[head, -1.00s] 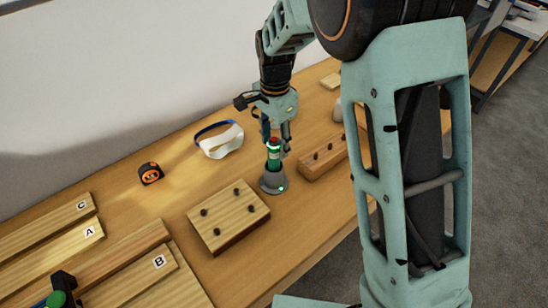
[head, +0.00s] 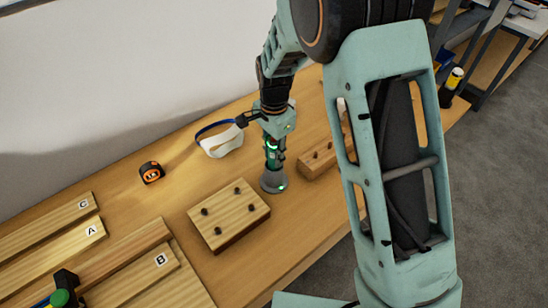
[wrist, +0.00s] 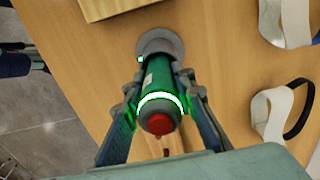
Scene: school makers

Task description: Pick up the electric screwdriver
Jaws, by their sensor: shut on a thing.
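The electric screwdriver (head: 274,163) is a green cylinder with a glowing ring. It stands upright in a round grey base (head: 272,183) with a small green light on the bench. My gripper (head: 273,153) has come down over it from above and is shut on its body. In the wrist view, the two fingers of my gripper (wrist: 160,88) lie on either side of the screwdriver (wrist: 159,92). Its red end (wrist: 158,123) faces the camera, and its far end sits at the grey base (wrist: 160,42). In the head view, the gripper hides the screwdriver's top.
A wooden block with dark pegs (head: 229,213) lies in front, and another pegged block (head: 318,160) is close on the right. White goggles (head: 219,141) and an orange tape measure (head: 151,172) lie left. Labelled boards (head: 120,270) fill the near left. A yellow-black cylinder (head: 453,84) stands far right.

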